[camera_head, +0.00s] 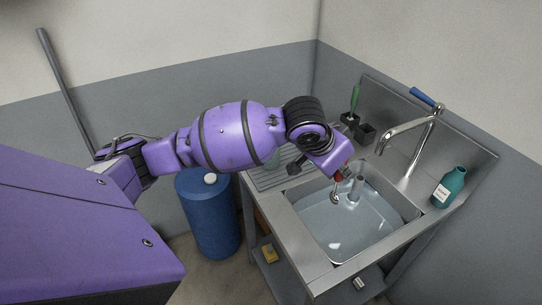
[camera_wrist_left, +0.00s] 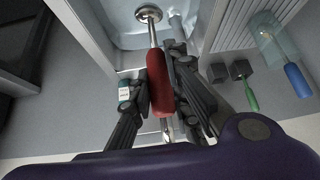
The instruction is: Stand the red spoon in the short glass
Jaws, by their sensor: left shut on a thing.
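The red spoon (camera_wrist_left: 158,85) has a red handle and a metal shaft that ends in a round bowl. My left gripper (camera_wrist_left: 156,72) is shut on its red handle. In the head view the gripper (camera_head: 342,173) is at the drainboard side of the sink, and the spoon (camera_head: 336,197) hangs bowl-down over the basin. A clear glass vessel (camera_wrist_left: 274,42) stands on the drainboard at the right of the wrist view. My right gripper is not in view.
A teal bottle (camera_head: 447,189) stands on the right rim. A green-handled tool (camera_head: 355,97) and dark holders (camera_head: 366,133) stand behind.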

